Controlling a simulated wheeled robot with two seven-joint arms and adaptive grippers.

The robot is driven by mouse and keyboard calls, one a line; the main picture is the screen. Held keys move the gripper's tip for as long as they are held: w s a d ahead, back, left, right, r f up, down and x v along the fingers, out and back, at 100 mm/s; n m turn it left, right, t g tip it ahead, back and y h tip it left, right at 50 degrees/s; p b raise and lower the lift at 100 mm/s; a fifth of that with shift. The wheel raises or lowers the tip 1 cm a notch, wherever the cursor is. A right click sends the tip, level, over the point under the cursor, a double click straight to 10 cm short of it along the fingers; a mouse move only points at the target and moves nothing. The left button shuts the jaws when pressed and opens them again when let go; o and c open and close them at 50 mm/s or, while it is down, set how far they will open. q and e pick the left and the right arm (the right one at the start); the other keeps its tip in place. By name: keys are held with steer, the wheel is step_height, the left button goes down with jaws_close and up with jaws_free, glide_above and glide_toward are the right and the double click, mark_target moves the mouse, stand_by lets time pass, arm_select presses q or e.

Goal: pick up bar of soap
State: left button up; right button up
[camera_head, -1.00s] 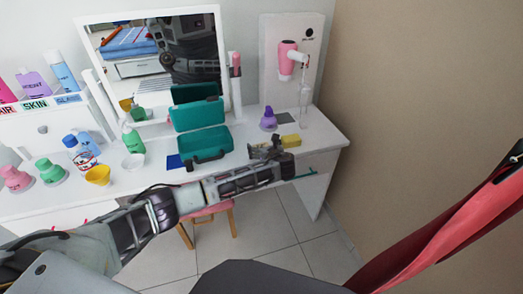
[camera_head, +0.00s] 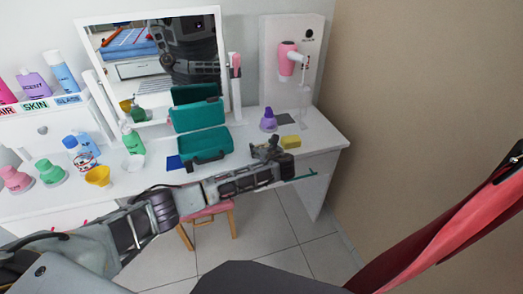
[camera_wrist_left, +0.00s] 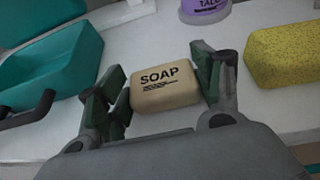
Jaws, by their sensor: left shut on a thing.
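The bar of soap (camera_wrist_left: 165,88) is beige, with "SOAP" printed on its top. It sits between the two green-padded fingers of my left gripper (camera_wrist_left: 163,96), which are shut on it from both sides. In the head view my left gripper (camera_head: 268,152) is over the front of the white dressing table, and I cannot make out the soap there. I cannot tell whether the soap is clear of the tabletop. My right gripper is not in view.
A yellow sponge (camera_head: 291,141) lies just right of the gripper. A purple talc bottle (camera_head: 268,120) stands behind it. An open teal case (camera_head: 206,143) is to the left. Several bottles crowd the table's left side. A brown wall (camera_head: 420,90) rises on the right.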

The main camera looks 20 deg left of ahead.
arm_select(q)
steer(key=shift+r, duration=0.55)
step_height(320, 180, up, 8)
steer(key=shift+f+p, duration=0.1)
steer(key=shift+p, duration=0.7)
steer(key=shift+r, duration=0.55)
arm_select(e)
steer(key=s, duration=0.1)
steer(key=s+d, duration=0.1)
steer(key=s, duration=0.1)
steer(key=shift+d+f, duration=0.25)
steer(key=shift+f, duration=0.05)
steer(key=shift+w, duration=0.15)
